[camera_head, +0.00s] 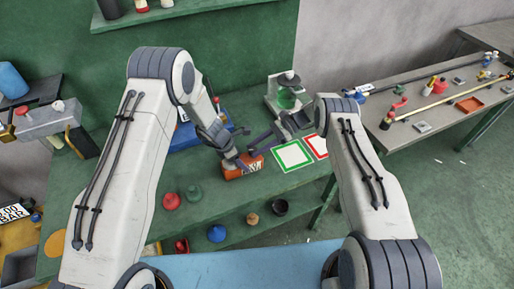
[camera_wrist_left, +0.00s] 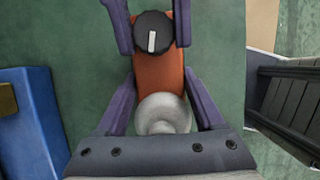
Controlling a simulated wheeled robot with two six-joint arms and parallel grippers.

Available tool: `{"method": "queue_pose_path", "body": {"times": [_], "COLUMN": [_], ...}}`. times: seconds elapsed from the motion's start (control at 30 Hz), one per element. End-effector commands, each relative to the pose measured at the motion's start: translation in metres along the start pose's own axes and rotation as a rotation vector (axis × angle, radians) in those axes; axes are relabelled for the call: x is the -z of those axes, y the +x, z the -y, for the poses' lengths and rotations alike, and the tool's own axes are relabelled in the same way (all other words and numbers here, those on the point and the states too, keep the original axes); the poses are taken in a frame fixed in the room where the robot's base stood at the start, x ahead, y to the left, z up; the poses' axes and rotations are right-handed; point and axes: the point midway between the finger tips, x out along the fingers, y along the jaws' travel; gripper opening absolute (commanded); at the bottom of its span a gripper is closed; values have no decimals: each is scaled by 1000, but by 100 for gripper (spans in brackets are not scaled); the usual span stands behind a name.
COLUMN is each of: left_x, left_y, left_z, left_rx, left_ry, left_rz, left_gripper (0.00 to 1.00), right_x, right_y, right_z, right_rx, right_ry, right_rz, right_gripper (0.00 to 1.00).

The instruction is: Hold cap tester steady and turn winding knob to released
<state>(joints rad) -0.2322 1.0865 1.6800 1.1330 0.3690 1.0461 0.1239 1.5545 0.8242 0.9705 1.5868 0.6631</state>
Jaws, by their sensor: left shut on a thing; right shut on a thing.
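The cap tester (camera_head: 243,171) is an orange body on the green bench. In the left wrist view, the cap tester (camera_wrist_left: 171,82) has a pale dome at its near end and the black winding knob (camera_wrist_left: 153,32) at its far end. The knob's white mark points down the picture, roughly along the body. My left gripper (camera_wrist_left: 160,78) is shut on the tester's body, one finger on each side. My right gripper (camera_wrist_left: 151,24) is shut on the knob from both sides. In the head view, both grippers meet at the tester and partly hide it.
A green-framed square (camera_head: 292,156) and a red-framed square (camera_head: 318,146) lie right of the tester. A blue case (camera_head: 185,137) stands behind left. A green-and-white device (camera_head: 287,98) stands at the back. Red (camera_head: 171,201) and green (camera_head: 194,193) knobbed pieces sit in front.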

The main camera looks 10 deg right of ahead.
Motion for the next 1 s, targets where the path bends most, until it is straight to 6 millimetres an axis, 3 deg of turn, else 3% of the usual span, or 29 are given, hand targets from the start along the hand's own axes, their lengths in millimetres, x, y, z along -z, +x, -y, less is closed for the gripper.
{"method": "queue_pose_path", "body": {"times": [0.93,0.97,1.0], "left_x": [0,0,0], "left_y": [1,1,1], "left_z": [2,2,2], "left_rx": [5,5,5], "left_ry": [4,4,3], "left_rz": [-1,-1,-1], "left_gripper": [0,0,0], "right_x": [-1,-1,-1], "right_y": [-1,-1,-1], "right_z": [2,2,2], "right_rx": [-113,-112,-112], "right_ry": [-50,-50,-50], "right_rz": [-5,-5,-5], "right_gripper": [0,48,64]}}
